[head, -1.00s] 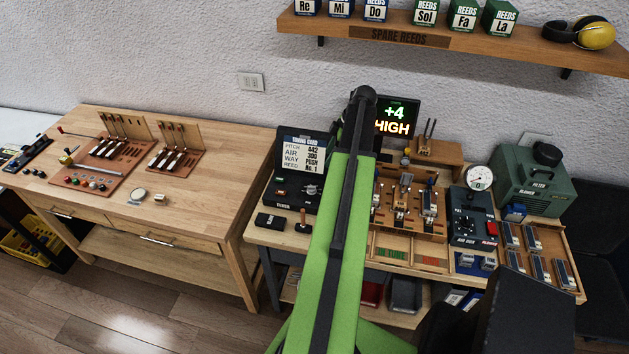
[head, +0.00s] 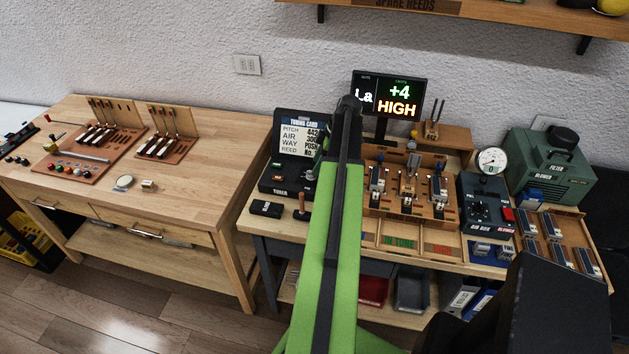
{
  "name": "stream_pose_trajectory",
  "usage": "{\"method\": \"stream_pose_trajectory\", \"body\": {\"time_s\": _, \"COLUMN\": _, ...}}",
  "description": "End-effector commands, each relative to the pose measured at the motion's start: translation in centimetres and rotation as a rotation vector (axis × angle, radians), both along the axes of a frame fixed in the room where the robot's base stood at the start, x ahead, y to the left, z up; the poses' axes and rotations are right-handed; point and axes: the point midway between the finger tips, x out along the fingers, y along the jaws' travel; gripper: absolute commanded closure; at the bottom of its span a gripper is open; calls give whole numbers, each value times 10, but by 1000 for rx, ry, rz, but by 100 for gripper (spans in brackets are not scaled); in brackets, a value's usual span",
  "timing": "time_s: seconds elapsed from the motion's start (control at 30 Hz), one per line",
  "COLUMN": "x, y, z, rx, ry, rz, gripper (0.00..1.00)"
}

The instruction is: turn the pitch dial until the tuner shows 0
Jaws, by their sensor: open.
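The tuner display (head: 397,97) stands at the back of the right bench. It reads "La", "+4" and "HIGH", in green and orange. A dark box (head: 283,187) labelled "TUNER" sits at the bench's left end, with small knobs on top. I cannot make out which knob is the pitch dial, and my arm covers the box's right side. Behind it a tuning card (head: 300,140) lists pitch 442, air 300, way push, reed No. 1. My green arm reaches up past the box's right edge.
A wooden reed jig (head: 408,207) fills the bench middle. A left bench (head: 190,205) holds other mechanisms. A shelf (head: 480,8) hangs above.

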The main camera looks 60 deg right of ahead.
Motion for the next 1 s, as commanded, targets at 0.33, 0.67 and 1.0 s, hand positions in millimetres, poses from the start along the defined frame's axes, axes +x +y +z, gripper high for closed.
{"method": "stream_pose_trajectory", "body": {"time_s": 0.33, "x": 13, "y": 7, "z": -35, "rx": 0, "ry": 0, "rz": 0, "gripper": 47}}
{"method": "stream_pose_trajectory", "body": {"time_s": 0.67, "x": 13, "y": 7, "z": -34, "rx": 0, "ry": 0, "rz": 0, "gripper": 72}}
{"method": "stream_pose_trajectory", "body": {"time_s": 1.0, "x": 13, "y": 1, "z": -34, "rx": -1, "ry": -1, "rz": -2, "gripper": 100}}
